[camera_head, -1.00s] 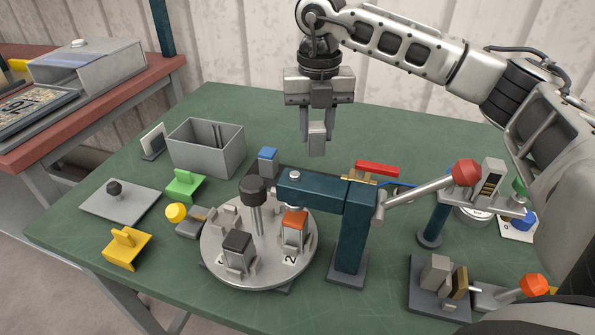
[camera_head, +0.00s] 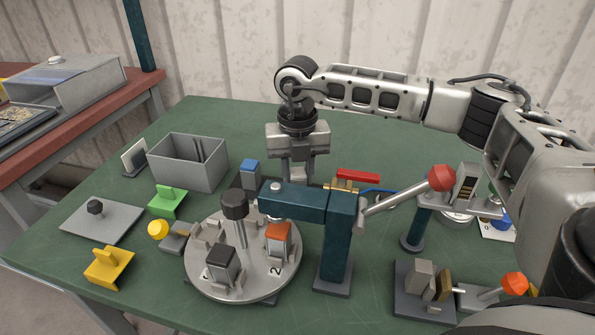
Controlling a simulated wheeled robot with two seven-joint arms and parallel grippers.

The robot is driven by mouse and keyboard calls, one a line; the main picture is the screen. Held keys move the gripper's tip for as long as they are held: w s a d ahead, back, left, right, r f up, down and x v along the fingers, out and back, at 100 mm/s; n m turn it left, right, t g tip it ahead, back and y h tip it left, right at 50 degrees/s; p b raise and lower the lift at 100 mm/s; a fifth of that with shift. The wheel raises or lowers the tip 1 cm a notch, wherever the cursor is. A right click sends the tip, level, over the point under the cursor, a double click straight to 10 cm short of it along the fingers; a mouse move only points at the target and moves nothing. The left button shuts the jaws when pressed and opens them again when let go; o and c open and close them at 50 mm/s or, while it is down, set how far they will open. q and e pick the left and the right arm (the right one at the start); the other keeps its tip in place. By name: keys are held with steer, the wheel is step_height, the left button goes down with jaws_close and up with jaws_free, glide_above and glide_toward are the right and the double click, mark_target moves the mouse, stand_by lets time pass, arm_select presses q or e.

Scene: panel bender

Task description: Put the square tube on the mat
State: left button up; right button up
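My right gripper (camera_head: 297,172) points straight down behind the blue-green press arm, low over the table. Its fingers are closed around a small grey square tube (camera_head: 298,176), which stands upright between them. The tube's lower end is hidden behind the press arm, so I cannot tell whether it touches anything. A dark flat patch, apparently the mat (camera_head: 322,186), shows only in part behind the press. My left gripper is not in view.
The blue-green press (camera_head: 337,240) stands in front of the gripper, beside a round turntable (camera_head: 212,284) with several holders. A blue-topped block (camera_head: 250,174) is close on the left. A grey bin (camera_head: 189,169) stands further left. A red-handled tool (camera_head: 358,177) lies to the right. The table behind is clear.

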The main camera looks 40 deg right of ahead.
steer(key=shift+o, duration=1.4)
step_height(320, 180, up, 12)
steer(key=shift+r, duration=0.2)
steer(key=shift+r, duration=0.1)
